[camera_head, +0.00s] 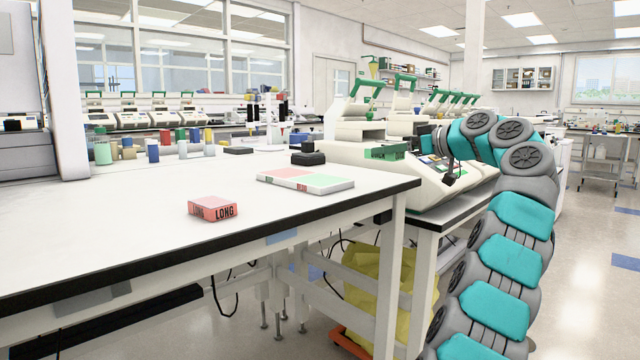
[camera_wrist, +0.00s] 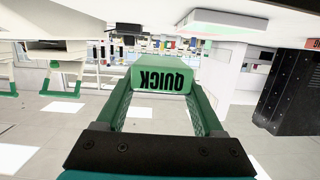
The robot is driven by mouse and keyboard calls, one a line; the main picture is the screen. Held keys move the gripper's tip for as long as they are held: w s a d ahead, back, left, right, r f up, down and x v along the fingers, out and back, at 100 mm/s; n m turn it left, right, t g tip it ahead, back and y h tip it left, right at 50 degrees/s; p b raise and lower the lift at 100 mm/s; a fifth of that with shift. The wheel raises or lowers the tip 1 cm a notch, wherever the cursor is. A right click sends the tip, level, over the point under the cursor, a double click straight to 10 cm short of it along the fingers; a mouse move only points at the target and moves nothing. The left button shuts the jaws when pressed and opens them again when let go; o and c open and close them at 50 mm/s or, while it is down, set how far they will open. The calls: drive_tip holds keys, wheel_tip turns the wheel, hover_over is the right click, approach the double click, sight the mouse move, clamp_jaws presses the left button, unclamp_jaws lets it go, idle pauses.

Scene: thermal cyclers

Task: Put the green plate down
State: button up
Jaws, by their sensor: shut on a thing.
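The green plate, a small block with QUICK on its face, is held in my gripper (camera_wrist: 161,88). It shows in the wrist view (camera_wrist: 161,62), upside down, between the two green fingers. In the head view the green plate (camera_head: 384,153) is in front of the cream thermal cycler, right of the white bench and above its top level. The gripper is shut on it. A flat mat (camera_head: 318,184) with a red half and a green half lies on the bench; its green half is empty. A red plate (camera_head: 205,207) marked LONG lies on the bench, nearer and to the left.
The white bench (camera_head: 110,225) has free room around the mat and the red plate. A small black box (camera_head: 308,158) stands behind the mat. Bottles and coloured tubs (camera_head: 160,145) stand at the back left. Cream thermal cyclers (camera_head: 425,180) line the right side.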

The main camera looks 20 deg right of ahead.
drive_tip(key=b, duration=0.7)
hover_over(324, 180)
drive_tip(key=shift+s+f, duration=0.2)
drive_tip(key=shift+f, duration=0.6)
drive_tip(key=shift+f+b, duration=0.9)
drive_tip(key=shift+f, duration=0.75)
drive_tip(key=shift+f, duration=0.1)
drive_tip(key=shift+f, duration=0.15)
drive_tip(key=o, duration=1.3)
drive_tip(key=shift+o, duration=0.2)
drive_tip(key=shift+s+r, duration=0.15)
drive_tip(key=shift+r, duration=0.15)
drive_tip(key=v, duration=1.1)
drive_tip(key=shift+s+d, duration=0.2)
drive_tip(key=shift+s, duration=0.05)
